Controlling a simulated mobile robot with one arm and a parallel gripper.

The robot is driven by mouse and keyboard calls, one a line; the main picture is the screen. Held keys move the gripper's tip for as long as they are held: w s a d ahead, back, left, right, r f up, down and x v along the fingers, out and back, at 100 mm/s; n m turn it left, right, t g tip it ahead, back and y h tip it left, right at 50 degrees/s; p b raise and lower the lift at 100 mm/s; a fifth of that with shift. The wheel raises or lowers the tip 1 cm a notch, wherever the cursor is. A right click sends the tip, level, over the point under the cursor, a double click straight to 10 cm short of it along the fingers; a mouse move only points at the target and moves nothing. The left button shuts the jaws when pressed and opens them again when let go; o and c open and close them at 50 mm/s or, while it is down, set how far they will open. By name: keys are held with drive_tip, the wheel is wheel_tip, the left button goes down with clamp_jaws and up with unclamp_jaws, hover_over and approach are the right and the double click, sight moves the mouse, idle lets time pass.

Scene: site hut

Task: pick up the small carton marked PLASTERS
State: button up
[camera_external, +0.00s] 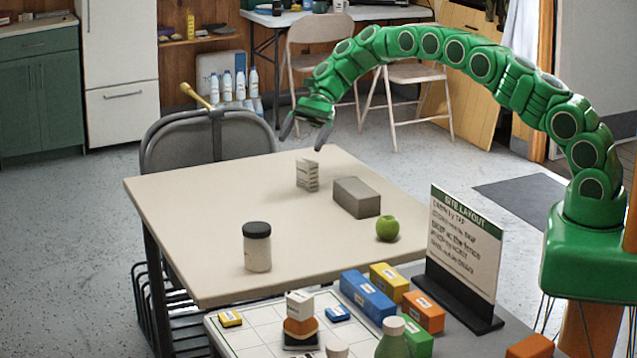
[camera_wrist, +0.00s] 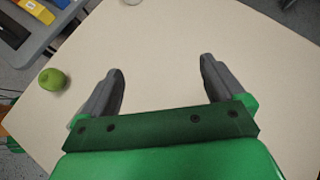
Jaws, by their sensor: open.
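A small white carton (camera_external: 307,174) with dark print stands upright near the far edge of the beige table (camera_external: 200,205). Its lettering is too small to read. Another small white carton (camera_external: 299,303) sits on a stack on the grid board at the front, its marking also unreadable. My gripper (camera_external: 305,130) is open and empty, above and apart from the carton on the table. In the wrist view its two grey fingers (camera_wrist: 162,66) are spread over bare table. I cannot make out either carton in the wrist view.
A grey box (camera_external: 356,198) lies right of the table carton. A green apple (camera_external: 387,228) sits nearer the front and shows in the wrist view (camera_wrist: 53,79). A dark-lidded jar (camera_external: 257,248) stands front left. A SITE LAYOUT sign (camera_external: 462,245) and coloured boxes crowd the front right.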

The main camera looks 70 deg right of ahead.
drive_tip(key=d+r+m+t+y, duration=0.1)
drive_tip(key=d+r+m+t, duration=0.2)
drive_tip(key=d, duration=0.6)
drive_tip(key=d+r+m+t, duration=0.3)
drive_tip(key=d+r, duration=0.1)
drive_tip(key=d, duration=0.5)
approach(302, 168)
drive_tip(key=w+a+r, duration=0.1)
drive_tip(key=a, duration=0.1)
drive_tip(key=shift+w+f+g, duration=0.1)
drive_tip(key=shift+f+g, duration=0.2)
drive_tip(key=shift+f, duration=0.2)
drive_tip(key=shift+d+f+x, duration=0.1)
drive_tip(key=shift+f+x, duration=0.1)
drive_tip(key=shift+x, duration=1.75)
drive_tip(key=shift+d+f+x, duration=0.15)
drive_tip(key=shift+x, duration=1.8)
drive_tip(key=shift+c, duration=0.2)
drive_tip(key=c, duration=1)
